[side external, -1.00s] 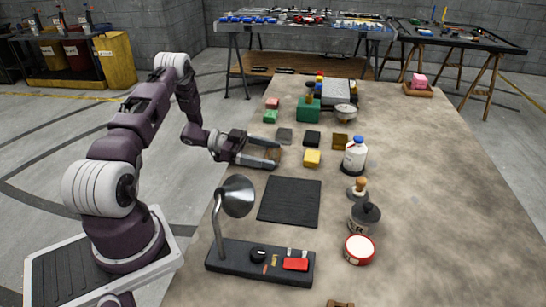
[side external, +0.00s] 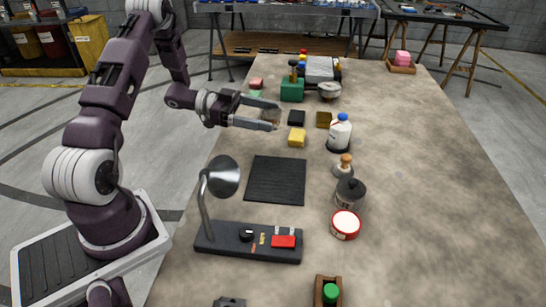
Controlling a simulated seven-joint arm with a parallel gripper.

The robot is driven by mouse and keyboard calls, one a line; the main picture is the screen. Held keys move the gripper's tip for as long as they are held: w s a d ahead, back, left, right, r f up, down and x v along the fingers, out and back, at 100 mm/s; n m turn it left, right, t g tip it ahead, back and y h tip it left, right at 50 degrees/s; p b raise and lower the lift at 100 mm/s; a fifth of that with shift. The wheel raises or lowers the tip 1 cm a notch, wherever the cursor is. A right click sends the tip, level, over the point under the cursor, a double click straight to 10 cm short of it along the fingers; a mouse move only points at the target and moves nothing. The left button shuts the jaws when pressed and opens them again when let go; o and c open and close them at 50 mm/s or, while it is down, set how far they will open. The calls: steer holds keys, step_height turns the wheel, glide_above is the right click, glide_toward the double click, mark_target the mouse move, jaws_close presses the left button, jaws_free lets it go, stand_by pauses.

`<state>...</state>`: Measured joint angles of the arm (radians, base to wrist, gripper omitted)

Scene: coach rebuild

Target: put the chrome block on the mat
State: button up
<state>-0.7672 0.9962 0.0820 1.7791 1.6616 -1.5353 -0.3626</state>
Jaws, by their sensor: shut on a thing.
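My gripper (side external: 276,113) is at the left side of the table, beyond the mat, with its fingers pointing right. It is shut on a small block (side external: 269,116) with a brownish, reflective look, which I take to be the chrome block. The fingers hide much of it. The gripper appears raised above the table, but the exact height is hard to tell. The dark square mat (side external: 275,180) lies flat on the table, nearer the camera than the gripper, and nothing is on it.
A black block (side external: 296,118), a yellow block (side external: 297,138) and a brown block (side external: 323,120) lie right of my gripper. A lamp (side external: 222,177) on a dark base stands in front of the mat. The table's right side is clear.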

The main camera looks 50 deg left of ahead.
steer(key=s+d, duration=0.2)
steer(key=d, duration=0.7)
glide_above(253, 139)
steer(key=shift+r+n+y, duration=0.2)
steer(key=shift+n+y, duration=0.1)
steer(key=shift+y, duration=0.1)
step_height(253, 139, down, 10)
steer(key=shift+r, duration=0.15)
steer(key=shift+f, duration=0.2)
steer(key=o, duration=1.6)
steer(key=shift+c, duration=0.2)
